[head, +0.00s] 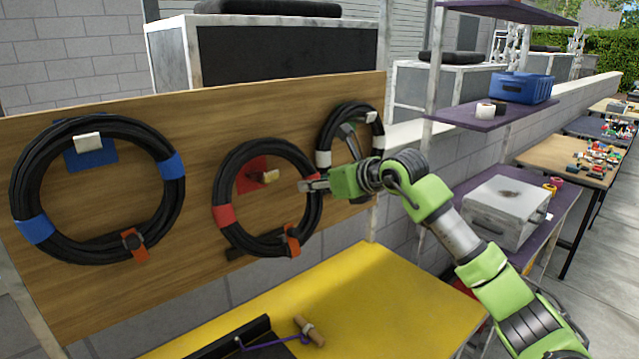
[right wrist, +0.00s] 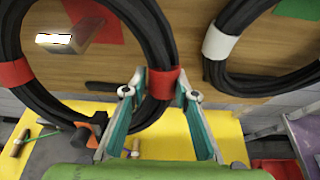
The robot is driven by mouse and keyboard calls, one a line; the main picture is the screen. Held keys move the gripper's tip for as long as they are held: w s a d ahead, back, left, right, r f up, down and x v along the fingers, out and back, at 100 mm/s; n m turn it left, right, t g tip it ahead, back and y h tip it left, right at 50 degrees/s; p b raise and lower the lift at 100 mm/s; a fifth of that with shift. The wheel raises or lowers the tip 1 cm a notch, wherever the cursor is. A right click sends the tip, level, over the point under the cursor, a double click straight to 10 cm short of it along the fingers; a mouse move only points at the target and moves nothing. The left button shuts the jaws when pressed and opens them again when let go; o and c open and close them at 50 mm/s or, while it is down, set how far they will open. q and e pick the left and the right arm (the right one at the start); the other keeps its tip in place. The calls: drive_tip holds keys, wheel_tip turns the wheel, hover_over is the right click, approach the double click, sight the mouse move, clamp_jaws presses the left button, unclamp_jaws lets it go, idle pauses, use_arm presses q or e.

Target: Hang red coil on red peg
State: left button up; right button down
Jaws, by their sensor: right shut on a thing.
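The red coil (head: 226,216) is a black cable ring with red bands and an orange clip, in front of the wooden board. My right gripper (head: 312,185) is shut on its right side; in the right wrist view the fingers (right wrist: 160,88) straddle the coil's red band (right wrist: 163,83). I cannot tell whether the peg's tip passes through the ring. My left gripper is not in view.
A blue-banded coil (head: 172,166) hangs on the board (head: 195,120) at left; a white-banded coil (head: 322,159) is at right, partly behind my arm. Below is a yellow table (head: 370,300) with a wooden-handled tool (head: 309,331). Purple shelves (head: 490,116) stand to the right.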

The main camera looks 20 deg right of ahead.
drive_tip(key=shift+w+a+r, duration=0.3)
drive_tip(key=shift+w+r, duration=0.05)
drive_tip(key=shift+w, duration=0.3)
drive_tip(key=shift+w+f, duration=0.15)
drive_tip(key=shift+w+a+f, duration=0.1)
drive_tip(key=shift+w+f, duration=0.05)
drive_tip(key=shift+f, duration=0.3)
drive_tip(key=shift+f+b, duration=1.1)
drive_tip(key=shift+f, duration=0.25)
drive_tip(key=shift+w+f, duration=0.15)
drive_tip(key=shift+f, duration=0.2)
drive_tip(key=shift+a, duration=0.1)
drive_tip(key=shift+w, duration=0.1)
drive_tip(key=c, duration=1.6)
unclamp_jaws()
drive_tip(key=shift+o, duration=0.2)
drive_tip(key=shift+w+a, duration=0.1)
